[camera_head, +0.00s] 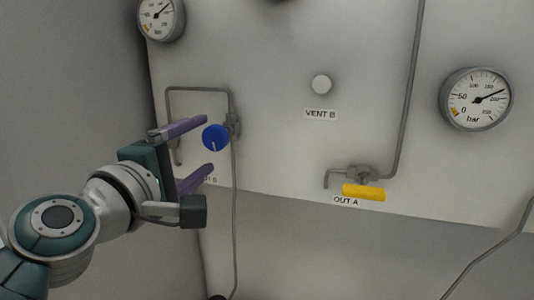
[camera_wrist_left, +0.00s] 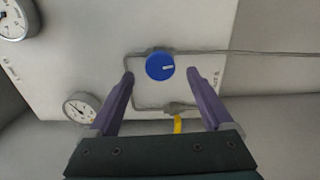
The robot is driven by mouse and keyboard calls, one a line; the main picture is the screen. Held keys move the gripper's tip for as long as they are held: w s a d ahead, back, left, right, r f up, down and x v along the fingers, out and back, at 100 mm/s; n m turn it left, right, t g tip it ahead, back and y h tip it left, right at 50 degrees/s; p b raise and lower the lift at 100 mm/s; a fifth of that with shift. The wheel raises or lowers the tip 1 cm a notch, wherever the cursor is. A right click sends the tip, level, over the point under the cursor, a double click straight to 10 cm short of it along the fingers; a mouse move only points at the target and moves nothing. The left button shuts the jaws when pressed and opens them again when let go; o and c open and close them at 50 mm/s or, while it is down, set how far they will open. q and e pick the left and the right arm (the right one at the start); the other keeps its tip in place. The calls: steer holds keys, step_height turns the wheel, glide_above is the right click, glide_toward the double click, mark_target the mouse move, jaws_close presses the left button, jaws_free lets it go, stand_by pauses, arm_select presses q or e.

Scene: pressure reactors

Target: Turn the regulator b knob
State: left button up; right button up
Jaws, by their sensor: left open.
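A round blue knob (camera_head: 216,137) with a white pointer mark sits on a pipe fitting on the pale panel. It also shows in the left wrist view (camera_wrist_left: 160,66), between and just beyond the fingertips. A label near it is partly hidden by my gripper; it ends in "B". No label reading "regulator" is visible. My left gripper (camera_head: 209,144) is open, its two purple fingers pointing at the panel, one above and one below the knob in the head view. The fingers appear apart from the knob. My right gripper is not in view.
A white round knob (camera_head: 321,84) labelled VENT B and a yellow handle (camera_head: 364,192) by the OUT A label are to the right. Gauges show at upper left (camera_head: 161,17) and right (camera_head: 477,99). Thin grey pipes run beside the blue knob and down the panel.

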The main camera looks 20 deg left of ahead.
arm_select(q)
steer(key=shift+s+d+b, duration=0.15)
steer(key=shift+s+b, duration=0.15)
steer(key=shift+s, duration=1.95)
steer(key=s+d+f+m+g+h, duration=0.45)
steer(key=d+m, duration=0.25)
steer(key=m, duration=0.2)
steer(key=s+f+m+g+y, duration=0.1)
steer(key=s+f+m+g, duration=0.45)
steer(key=s, duration=0.35)
steer(key=s+f+m+g+y, duration=0.2)
steer(key=s+f+m+g, duration=0.3)
steer(key=s, duration=0.3)
step_height(320, 180, up, 17)
steer(key=s+m+p, duration=0.1)
steer(key=s+p, duration=0.1)
steer(key=p, duration=1.5)
steer(key=shift+a+m+t, duration=0.15)
steer(key=shift+m+t, duration=0.15)
steer(key=shift+m, duration=0.05)
